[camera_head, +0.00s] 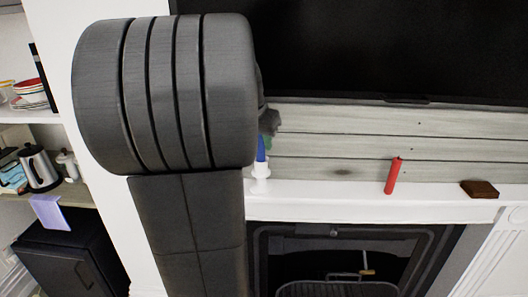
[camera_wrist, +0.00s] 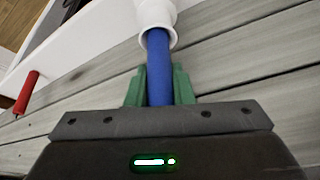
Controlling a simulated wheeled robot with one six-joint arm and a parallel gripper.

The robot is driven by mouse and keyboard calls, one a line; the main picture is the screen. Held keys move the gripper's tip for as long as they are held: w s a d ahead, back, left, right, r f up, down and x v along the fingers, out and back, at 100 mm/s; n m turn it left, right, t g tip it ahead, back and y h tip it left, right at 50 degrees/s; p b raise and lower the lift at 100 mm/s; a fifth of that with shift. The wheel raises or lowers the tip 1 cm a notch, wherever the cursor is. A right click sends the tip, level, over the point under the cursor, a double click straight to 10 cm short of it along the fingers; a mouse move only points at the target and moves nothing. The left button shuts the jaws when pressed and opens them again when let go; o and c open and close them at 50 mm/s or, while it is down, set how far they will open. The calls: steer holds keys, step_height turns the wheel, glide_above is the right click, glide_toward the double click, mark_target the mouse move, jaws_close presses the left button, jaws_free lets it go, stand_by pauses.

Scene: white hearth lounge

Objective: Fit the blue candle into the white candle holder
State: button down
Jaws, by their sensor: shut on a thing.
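The blue candle (camera_wrist: 160,70) is between the green fingers of my gripper (camera_wrist: 159,88) in the wrist view, and the gripper is shut on it. Its far end is at the mouth of the white candle holder (camera_wrist: 155,12), with the rim showing around it. How deep it sits is hidden. In the head view, the blue candle (camera_head: 261,148) stands about upright directly above the white candle holder (camera_head: 260,172), which is on the mantel. My gripper (camera_head: 266,141) is mostly hidden behind my arm there.
A red candle (camera_head: 393,176) and a dark brown block (camera_head: 479,189) are on the white mantel (camera_head: 340,204) to the right. A black screen (camera_head: 380,50) hangs above. The fireplace (camera_head: 340,262) is below. Shelves with a kettle (camera_head: 39,168) are at the left.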

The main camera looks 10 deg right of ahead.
step_height(320, 180, down, 3)
steer(key=shift+r+g, duration=0.15)
steer(key=shift+g, duration=0.15)
steer(key=c, duration=1.4)
jaws_free()
steer(key=shift+c, duration=0.2)
steer(key=shift+o, duration=0.8)
steer(key=shift+r, duration=0.1)
steer(key=shift+r, duration=0.1)
steer(key=shift+w+r, duration=0.1)
steer(key=shift+r, duration=0.15)
steer(key=v, duration=1.1)
steer(key=shift+r, duration=0.35)
